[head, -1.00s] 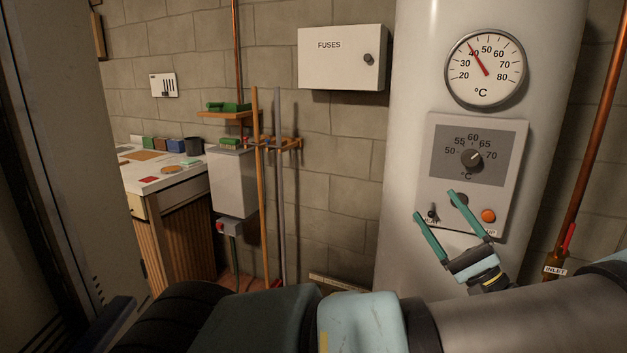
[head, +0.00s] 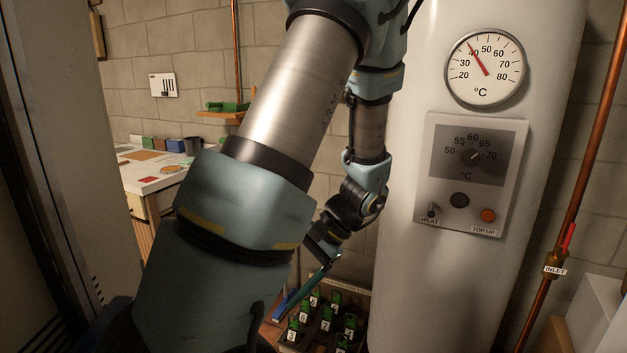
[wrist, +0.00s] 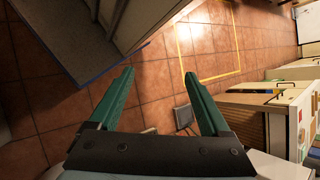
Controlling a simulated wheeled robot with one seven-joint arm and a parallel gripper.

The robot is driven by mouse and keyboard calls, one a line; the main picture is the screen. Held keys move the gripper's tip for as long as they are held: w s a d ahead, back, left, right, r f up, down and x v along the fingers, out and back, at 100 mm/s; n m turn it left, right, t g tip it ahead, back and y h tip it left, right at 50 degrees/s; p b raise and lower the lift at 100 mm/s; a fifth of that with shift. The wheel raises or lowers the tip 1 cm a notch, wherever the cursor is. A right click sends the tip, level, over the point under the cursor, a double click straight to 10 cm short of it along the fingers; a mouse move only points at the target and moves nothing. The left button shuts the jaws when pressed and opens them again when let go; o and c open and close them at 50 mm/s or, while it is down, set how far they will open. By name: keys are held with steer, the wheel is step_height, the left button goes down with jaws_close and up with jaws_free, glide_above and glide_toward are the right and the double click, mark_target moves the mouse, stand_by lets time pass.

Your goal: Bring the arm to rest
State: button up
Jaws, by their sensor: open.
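My gripper (head: 306,290) hangs low in the head view, left of the tank's control panel, its fingers pointing down and to the left. In the wrist view my gripper (wrist: 160,75) shows two green fingers spread apart with only tiled floor beyond, so it is open and empty. My arm is folded upward and crosses the middle of the head view. The control panel (head: 442,206) on the white tank (head: 420,290) is clear of my gripper.
A crate of numbered green-tagged items (head: 325,322) lies low, close beneath my gripper. A copper pipe with a red-handled inlet valve (head: 556,262) runs at right. A workbench (head: 150,184) stands at left. The wrist view shows open tiled floor (wrist: 155,75) with a yellow outline.

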steer(key=r+n+t+h, duration=0.1)
steer(key=n+h, duration=0.1)
steer(key=a+r+n+t+h, duration=0.1)
steer(key=r+h, duration=0.1)
steer(key=h, duration=0.1)
steer(key=r+n+t+h, duration=0.1)
steer(key=r+n+h, duration=0.1)
steer(key=h, duration=0.1)
steer(key=shift+w+a+n+t, duration=0.2)
steer(key=shift+n+t, duration=0.1)
steer(key=shift+t, duration=0.1)
stand_by(1.5)
